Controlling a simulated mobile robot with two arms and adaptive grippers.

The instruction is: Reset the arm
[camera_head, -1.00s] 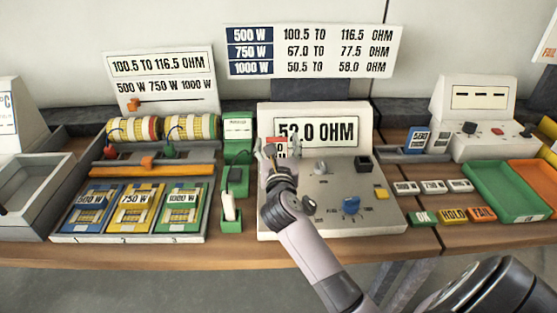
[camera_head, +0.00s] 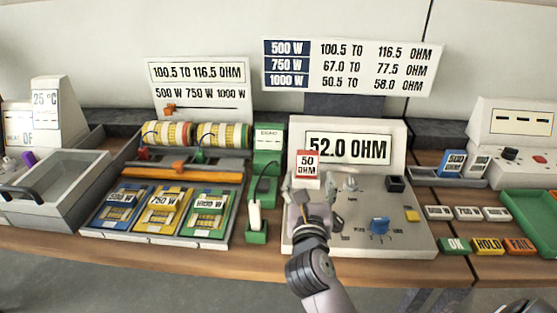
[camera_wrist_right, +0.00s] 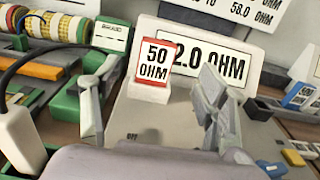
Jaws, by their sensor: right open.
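My right gripper (camera_head: 316,198) is open and empty over the sloped front of the ohm meter (camera_head: 345,238). In the right wrist view its two fingers (camera_wrist_right: 150,105) stand wide apart with nothing between them. A small white block with a red-framed "50 OHM" label (camera_head: 307,166) stands on the meter, just beyond the fingertips and apart from them. It also shows in the wrist view (camera_wrist_right: 152,65), partly covering the display. The meter's display (camera_head: 348,147) reads 52.0 OHM. My left gripper is not in view.
Left of the meter are a green stand with a white probe (camera_head: 255,218) and a tray with blue, yellow and green cards (camera_head: 160,212). A grey bin (camera_head: 60,182) is farther left. OK, HOLD and FAIL tiles (camera_head: 488,246) lie to the right. A blue knob (camera_head: 379,226) is near the arm.

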